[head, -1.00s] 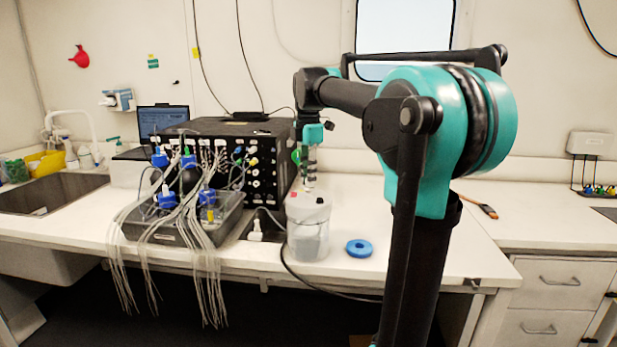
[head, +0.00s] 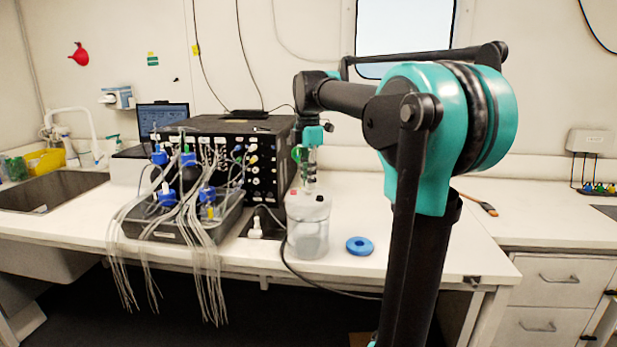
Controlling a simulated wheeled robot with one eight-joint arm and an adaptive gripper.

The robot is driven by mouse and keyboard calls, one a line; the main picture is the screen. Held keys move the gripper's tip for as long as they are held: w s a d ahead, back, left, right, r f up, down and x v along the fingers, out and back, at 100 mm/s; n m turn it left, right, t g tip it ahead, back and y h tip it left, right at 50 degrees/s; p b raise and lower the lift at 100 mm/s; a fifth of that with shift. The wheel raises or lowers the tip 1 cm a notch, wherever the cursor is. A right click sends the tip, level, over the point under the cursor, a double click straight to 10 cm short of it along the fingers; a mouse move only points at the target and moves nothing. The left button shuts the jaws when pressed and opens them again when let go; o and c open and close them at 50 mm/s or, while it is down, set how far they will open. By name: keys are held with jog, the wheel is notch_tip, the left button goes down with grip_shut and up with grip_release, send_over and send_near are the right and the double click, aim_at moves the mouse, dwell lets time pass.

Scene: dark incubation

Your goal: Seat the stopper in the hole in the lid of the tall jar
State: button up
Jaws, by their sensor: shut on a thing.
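The tall jar (head: 307,232) is a clear, frosted-looking vessel with a whitish lid (head: 308,204). It stands upright near the front of the bench, left of my arm. My gripper (head: 309,188) points straight down just over the lid, and its tips are at or very close to the lid's top. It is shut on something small. I take this to be the stopper, but its shape does not show clearly between the fingers. The hole in the lid is hidden by the gripper, and I cannot tell whether the stopper touches it.
A blue ring (head: 359,246) lies right of the jar. A black instrument box (head: 225,140) and a grey tray (head: 185,228) with blue-capped bottles and hanging tubes stand to the left. A dark cable runs by the jar's base. The bench right of my arm is mostly clear.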

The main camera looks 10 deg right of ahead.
jog(key=shift+f, duration=0.8)
jog(key=o, duration=0.9)
jog(key=shift+c, duration=0.2)
jog(key=shift+r, duration=0.1)
notch_tip(320, 180, up, 12)
jog(key=shift+s, duration=0.1)
